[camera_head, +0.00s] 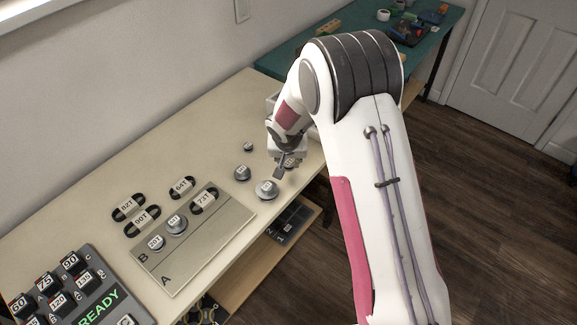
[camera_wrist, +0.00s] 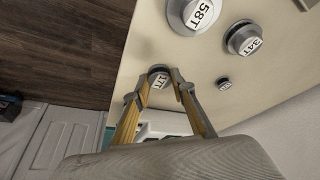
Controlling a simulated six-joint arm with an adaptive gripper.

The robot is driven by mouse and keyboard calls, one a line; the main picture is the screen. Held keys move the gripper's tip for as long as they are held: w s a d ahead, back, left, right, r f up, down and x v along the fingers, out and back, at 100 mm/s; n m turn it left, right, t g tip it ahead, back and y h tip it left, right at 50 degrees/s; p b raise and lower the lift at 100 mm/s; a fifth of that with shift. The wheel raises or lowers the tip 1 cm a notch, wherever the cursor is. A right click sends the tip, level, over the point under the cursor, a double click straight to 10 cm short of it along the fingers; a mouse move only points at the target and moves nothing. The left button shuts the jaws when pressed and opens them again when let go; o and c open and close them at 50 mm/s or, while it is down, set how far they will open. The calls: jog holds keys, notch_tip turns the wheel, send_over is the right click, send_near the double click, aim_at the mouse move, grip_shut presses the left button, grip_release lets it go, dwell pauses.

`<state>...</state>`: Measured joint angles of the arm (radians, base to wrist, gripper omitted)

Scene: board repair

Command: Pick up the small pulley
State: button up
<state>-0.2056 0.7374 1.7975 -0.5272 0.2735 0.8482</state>
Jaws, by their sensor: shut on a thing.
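A small grey pulley (camera_wrist: 160,76) with a white label, apparently reading 17T, sits between my gripper's fingertips (camera_wrist: 161,84) in the wrist view. My gripper is shut on it, one finger on each side. In the head view my gripper (camera_head: 285,168) is low at the right end of the cream table, and the held pulley is mostly hidden by the fingers. I cannot tell whether the pulley touches the table. A still smaller pulley (camera_wrist: 224,84) stands apart on the table; it also shows in the head view (camera_head: 248,147).
A large 58T pulley (camera_wrist: 193,14) and a medium pulley (camera_wrist: 243,38) stand close by on the table. A plate marked A and B (camera_head: 215,240) holds two pulleys, with labelled belts around it. A READY keypad (camera_head: 75,290) is front left. The table edge (camera_head: 318,165) is near my gripper.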

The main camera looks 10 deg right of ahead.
aim_at(288, 164)
jog(key=shift+r, duration=3.2)
jog(key=s+a+n+y, duration=0.15)
jog(key=s+a, duration=0.35)
jog(key=a, duration=0.6)
jog(key=s+a+n, duration=0.3)
jog(key=s+a, duration=0.1)
jog(key=a, duration=0.7)
jog(key=s+a+m, duration=0.2)
jog(key=s+a, duration=0.2)
jog(key=s, duration=0.5)
jog(key=s+a+m+h, duration=0.1)
jog(key=s+a+m, duration=0.1)
jog(key=s+a, duration=0.3)
jog(key=shift+s+a+r, duration=0.2)
jog(key=shift+s+r, duration=0.15)
jog(key=shift+s, duration=1.8)
